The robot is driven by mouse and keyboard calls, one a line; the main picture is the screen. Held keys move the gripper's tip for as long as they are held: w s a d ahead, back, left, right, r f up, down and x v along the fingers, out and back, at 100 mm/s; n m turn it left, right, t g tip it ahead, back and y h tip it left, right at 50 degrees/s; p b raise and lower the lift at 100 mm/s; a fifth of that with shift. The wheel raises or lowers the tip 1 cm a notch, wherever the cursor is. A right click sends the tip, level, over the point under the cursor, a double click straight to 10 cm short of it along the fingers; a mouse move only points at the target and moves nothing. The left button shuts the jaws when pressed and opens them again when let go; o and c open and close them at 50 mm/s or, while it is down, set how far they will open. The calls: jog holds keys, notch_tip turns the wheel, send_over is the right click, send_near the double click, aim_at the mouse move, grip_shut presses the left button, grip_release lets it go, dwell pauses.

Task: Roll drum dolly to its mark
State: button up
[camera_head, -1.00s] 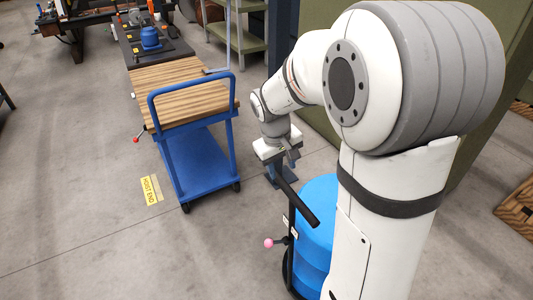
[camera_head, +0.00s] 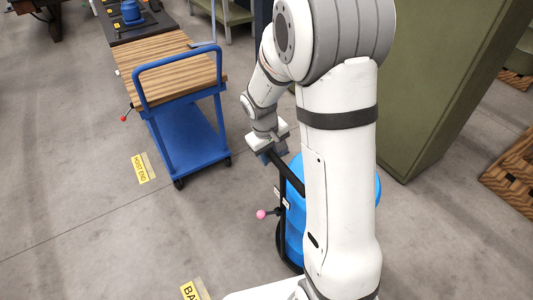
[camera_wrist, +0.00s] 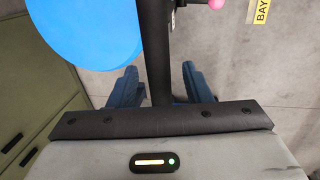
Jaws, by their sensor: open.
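The drum dolly carries a blue drum (camera_head: 294,222), partly hidden behind my arm; the drum also shows in the wrist view (camera_wrist: 85,28). The dolly's black handle bar (camera_head: 289,176) slants up to my gripper (camera_head: 267,155), and a pink ball knob (camera_head: 261,214) sticks out to the left. In the wrist view my gripper (camera_wrist: 162,86) is open, with one blue finger on each side of the bar (camera_wrist: 155,45).
A blue cart (camera_head: 190,135) with a wooden top stands left of the dolly. A yellow "HOIST END" label (camera_head: 140,168) lies beside it. A green cabinet (camera_head: 440,90) stands behind on the right, and a wooden crate (camera_head: 512,178) at the right edge. The floor at lower left is clear.

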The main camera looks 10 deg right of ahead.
grip_shut()
dwell(0.3)
